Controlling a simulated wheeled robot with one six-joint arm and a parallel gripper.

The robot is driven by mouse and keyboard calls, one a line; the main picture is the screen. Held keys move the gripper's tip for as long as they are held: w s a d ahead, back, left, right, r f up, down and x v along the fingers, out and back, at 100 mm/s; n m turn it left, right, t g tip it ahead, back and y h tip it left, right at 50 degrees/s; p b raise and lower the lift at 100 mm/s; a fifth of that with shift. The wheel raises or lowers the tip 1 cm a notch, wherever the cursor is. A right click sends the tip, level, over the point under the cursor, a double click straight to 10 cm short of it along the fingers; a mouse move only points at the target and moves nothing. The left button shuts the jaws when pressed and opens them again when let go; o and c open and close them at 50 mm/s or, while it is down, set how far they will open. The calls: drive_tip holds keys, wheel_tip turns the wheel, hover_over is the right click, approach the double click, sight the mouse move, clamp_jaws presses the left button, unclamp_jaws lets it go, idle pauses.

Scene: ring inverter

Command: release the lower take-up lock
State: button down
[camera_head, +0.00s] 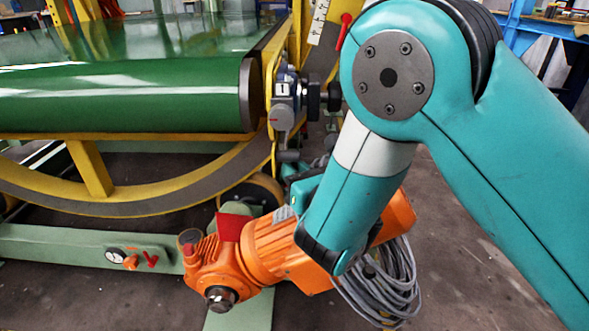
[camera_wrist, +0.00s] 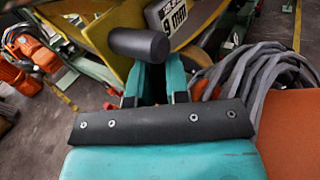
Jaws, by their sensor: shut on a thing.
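My gripper (camera_wrist: 154,72) shows in the wrist view with its two teal fingers shut on a black round handle (camera_wrist: 140,44). The handle lies crosswise at the fingertips, and its far end and mounting are hidden. I take it to be the lower take-up lock's handle, but no label on it can be read. In the head view my arm hides most of the gripper and what it holds, low beside the yellow frame (camera_head: 268,150). A grey unit marked 1 (camera_head: 283,90) with a black knob (camera_head: 315,101) sits higher, at the end of the green belt roller (camera_head: 247,95).
An orange motor (camera_head: 275,250) with coiled grey cables (camera_head: 385,285) stands close below my arm. A red lever (camera_head: 345,28) and a white scale (camera_head: 318,20) are above. A numbered plate (camera_wrist: 172,18) is just behind the handle. Floor (camera_head: 470,270) is open at lower right.

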drive_tip(key=r+p, duration=0.1)
drive_tip(key=p, duration=0.2)
drive_tip(key=shift+h, duration=0.3)
drive_tip(key=g+p, duration=0.1)
drive_tip(key=p, duration=0.2)
drive_tip(key=shift+s+m, duration=0.1)
drive_tip(key=shift+m, duration=0.3)
drive_tip(key=p, duration=0.9)
drive_tip(key=shift+s+a+r+m+g+h+p, duration=0.1)
drive_tip(key=shift+a+r+m+g+h+p, duration=0.05)
drive_tip(key=shift+m+g+h+p, duration=0.2)
drive_tip(key=shift+s+g+p, duration=0.1)
drive_tip(key=shift+g+p, duration=0.15)
drive_tip(key=shift+p, duration=0.7)
drive_tip(key=shift+f, duration=0.45)
drive_tip(key=c, duration=1.4)
unclamp_jaws()
drive_tip(key=shift+s, duration=0.1)
drive_tip(key=shift+s, duration=0.1)
